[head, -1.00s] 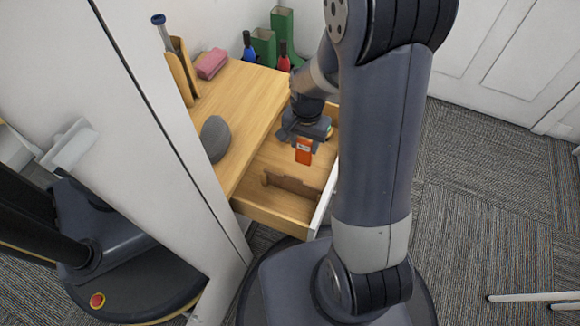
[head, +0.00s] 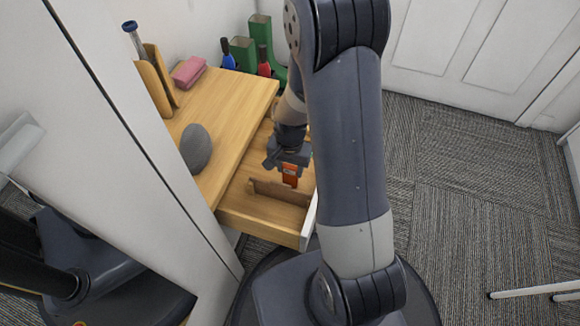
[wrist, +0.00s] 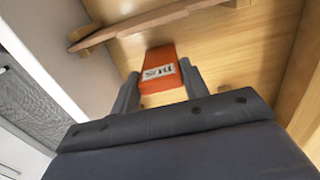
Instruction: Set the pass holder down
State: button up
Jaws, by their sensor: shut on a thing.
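The pass holder is a small orange-red block with a white label; it shows in the head view (head: 290,175) and in the wrist view (wrist: 160,68). My gripper (head: 289,166) is shut on it, with one finger on each side in the wrist view (wrist: 160,88). The holder hangs below the gripper, over the inside of the open wooden drawer (head: 262,218). It is close to the wooden divider (head: 280,193) in the drawer. I cannot tell whether its lower end touches the drawer floor.
The wooden top (head: 222,110) left of the drawer carries a grey rounded object (head: 195,148), a pink block (head: 188,72) and a wooden holder (head: 155,85). Green boots (head: 262,45) stand behind. A white panel (head: 120,130) rises at the left.

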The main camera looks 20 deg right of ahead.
jog(key=o, duration=1)
jog(key=shift+f, duration=0.1)
notch_tip(320, 180, up, 12)
jog(key=p, duration=0.5)
jog(key=shift+r+p, duration=0.2)
jog(key=shift+p, duration=0.1)
